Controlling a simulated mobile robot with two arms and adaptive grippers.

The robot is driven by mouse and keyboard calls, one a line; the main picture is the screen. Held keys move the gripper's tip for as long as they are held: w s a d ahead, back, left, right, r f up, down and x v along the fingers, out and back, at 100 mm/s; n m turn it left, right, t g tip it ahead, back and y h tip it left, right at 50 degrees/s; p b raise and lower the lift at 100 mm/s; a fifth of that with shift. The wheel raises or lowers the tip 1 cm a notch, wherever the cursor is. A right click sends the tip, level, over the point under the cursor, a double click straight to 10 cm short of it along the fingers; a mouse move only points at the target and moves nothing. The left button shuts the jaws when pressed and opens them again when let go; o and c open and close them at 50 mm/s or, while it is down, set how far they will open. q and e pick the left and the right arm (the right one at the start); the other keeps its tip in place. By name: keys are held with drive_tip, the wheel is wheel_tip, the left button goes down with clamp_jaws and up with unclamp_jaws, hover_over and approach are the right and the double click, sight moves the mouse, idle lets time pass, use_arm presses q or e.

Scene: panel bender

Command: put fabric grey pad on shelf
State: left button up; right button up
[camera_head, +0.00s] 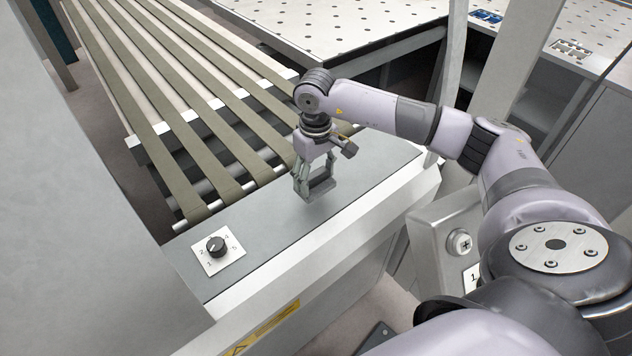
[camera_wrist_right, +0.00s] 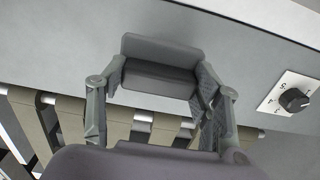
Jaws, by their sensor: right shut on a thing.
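My right gripper (camera_head: 312,188) is above the grey-topped shelf (camera_head: 262,228) of the machine's front ledge, pointing down. It is shut on the grey pad (camera_head: 322,186), a small dark grey block. In the right wrist view the pad (camera_wrist_right: 165,62) sits between the two fingertips of the right gripper (camera_wrist_right: 158,85), with the grey shelf top (camera_wrist_right: 60,45) behind it. The pad looks close to the shelf surface; I cannot tell whether it touches. My left gripper is not in view.
A rotary knob (camera_head: 216,246) on a numbered white plate stands at the shelf's near left end. Roller belts (camera_head: 160,110) run along the shelf's far side. A perforated metal table (camera_head: 330,25) is at the back. The shelf between knob and gripper is clear.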

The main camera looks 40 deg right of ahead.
sight(316, 187)
wheel_tip(316, 187, down, 4)
drive_tip(key=shift+r+p, duration=0.2)
drive_tip(key=shift+p, duration=0.35)
drive_tip(key=shift+f, duration=0.2)
drive_tip(key=shift+f, duration=0.2)
drive_tip(key=o, duration=1.3)
drive_tip(key=shift+r, duration=0.1)
drive_tip(key=shift+c, duration=0.2)
